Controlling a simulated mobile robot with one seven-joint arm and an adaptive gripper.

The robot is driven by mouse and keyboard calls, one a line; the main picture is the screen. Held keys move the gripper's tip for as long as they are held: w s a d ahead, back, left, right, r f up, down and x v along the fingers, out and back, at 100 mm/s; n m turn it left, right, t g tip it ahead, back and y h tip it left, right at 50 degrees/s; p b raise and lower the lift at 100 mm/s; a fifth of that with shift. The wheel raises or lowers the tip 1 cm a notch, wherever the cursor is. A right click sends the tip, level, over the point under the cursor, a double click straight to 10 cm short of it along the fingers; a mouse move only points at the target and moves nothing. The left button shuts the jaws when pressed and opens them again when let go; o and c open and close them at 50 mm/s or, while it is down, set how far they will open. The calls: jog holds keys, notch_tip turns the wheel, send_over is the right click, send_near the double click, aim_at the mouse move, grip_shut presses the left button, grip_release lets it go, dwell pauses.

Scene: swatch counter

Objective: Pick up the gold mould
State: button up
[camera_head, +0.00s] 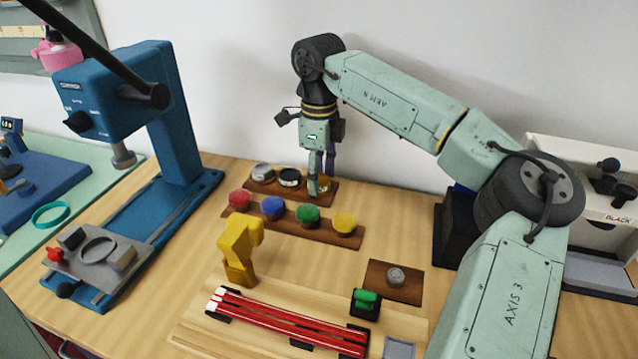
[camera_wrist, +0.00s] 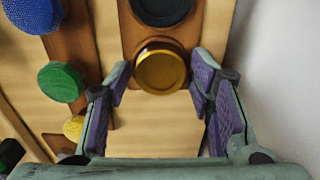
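The gold mould (camera_wrist: 160,71) is a round, shiny gold piece at the end of a brown wooden strip, in the upper middle of the wrist view. In the head view it shows only partly, low behind my fingers (camera_head: 323,186). My gripper (camera_head: 321,172) points down over that end of the strip. In the wrist view its purple-padded fingers are apart, one on each side of the mould, with a visible gap on both sides. I cannot tell how far the fingertips are above the strip.
A black mould (camera_wrist: 160,8) stands beside the gold one, with a silver one (camera_head: 263,172) beyond. In front is a rack of red, blue, green (camera_head: 307,215) and yellow pieces. A blue press (camera_head: 175,130) is at left. The wall is close behind.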

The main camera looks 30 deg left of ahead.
jog(key=c, duration=1)
